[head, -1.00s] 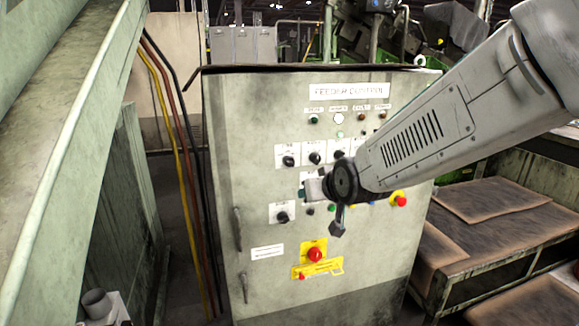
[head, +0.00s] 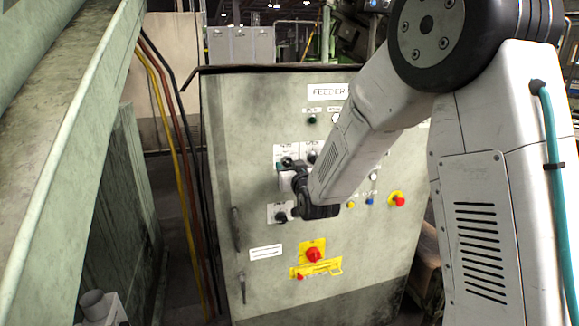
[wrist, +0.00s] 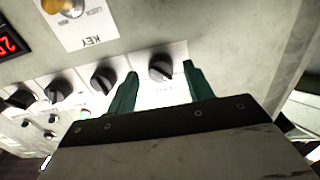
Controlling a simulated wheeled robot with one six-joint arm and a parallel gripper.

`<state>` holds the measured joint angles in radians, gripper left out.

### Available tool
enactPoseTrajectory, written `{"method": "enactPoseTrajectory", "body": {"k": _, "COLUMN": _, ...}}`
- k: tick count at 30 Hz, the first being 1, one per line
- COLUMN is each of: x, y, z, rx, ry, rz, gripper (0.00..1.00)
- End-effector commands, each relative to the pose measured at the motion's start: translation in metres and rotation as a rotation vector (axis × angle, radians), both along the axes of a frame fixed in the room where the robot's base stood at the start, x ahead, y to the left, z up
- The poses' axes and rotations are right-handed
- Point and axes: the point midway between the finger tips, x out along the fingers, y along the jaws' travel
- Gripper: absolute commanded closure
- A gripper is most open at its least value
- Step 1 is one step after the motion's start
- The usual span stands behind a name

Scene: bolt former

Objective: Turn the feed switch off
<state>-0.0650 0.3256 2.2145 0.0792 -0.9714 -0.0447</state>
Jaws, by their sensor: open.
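In the wrist view, which is turned over, a black rotary knob (wrist: 161,67) on a white label plate lies between the two teal fingers of my gripper (wrist: 160,72). The fingers are apart, one on each side of the knob, and I cannot tell whether they touch it. In the head view my gripper (head: 283,170) is at the left end of the upper knob row, by the leftmost knob (head: 287,161), partly hiding it. The lettering is too small or blurred to confirm which knob is the feed switch or its setting.
The grey feeder control cabinet (head: 230,120) carries more knobs, including one just below my gripper (head: 280,216). A red emergency button (head: 313,255) sits lower down. The wrist view shows a KEY switch (wrist: 65,8) and a red display (wrist: 9,42). Cables (head: 175,150) run left of the cabinet.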

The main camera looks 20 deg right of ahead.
Motion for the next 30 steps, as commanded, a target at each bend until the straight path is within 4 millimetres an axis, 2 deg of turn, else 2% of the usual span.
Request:
{"method": "enactPoseTrajectory", "body": {"k": 4, "x": 0.0109, "y": -0.0002, "z": -0.0005, "rx": 0.0, "ry": 0.001, "rz": 0.0, "gripper": 0.48}}
{"method": "enactPoseTrajectory", "body": {"k": 12, "x": 0.0127, "y": -0.0002, "z": 0.0, "rx": 0.0, "ry": 0.001, "rz": 0.0, "gripper": 0.48}}
{"method": "enactPoseTrajectory", "body": {"k": 13, "x": 0.0127, "y": -0.0002, "z": 0.0, "rx": 0.0, "ry": 0.001, "rz": 0.0, "gripper": 0.54}}
{"method": "enactPoseTrajectory", "body": {"k": 17, "x": 0.0126, "y": -0.0001, "z": 0.0001, "rx": 0.0, "ry": 0.001, "rz": 0.0, "gripper": 0.9}}
{"method": "enactPoseTrajectory", "body": {"k": 18, "x": 0.0126, "y": -0.0001, "z": 0.0001, "rx": 0.0, "ry": 0.001, "rz": 0.0, "gripper": 0.93}}
{"method": "enactPoseTrajectory", "body": {"k": 30, "x": 0.0124, "y": 0.0, "z": 0.0001, "rx": 0.067, "ry": 0.001, "rz": 0.0, "gripper": 0.93}}
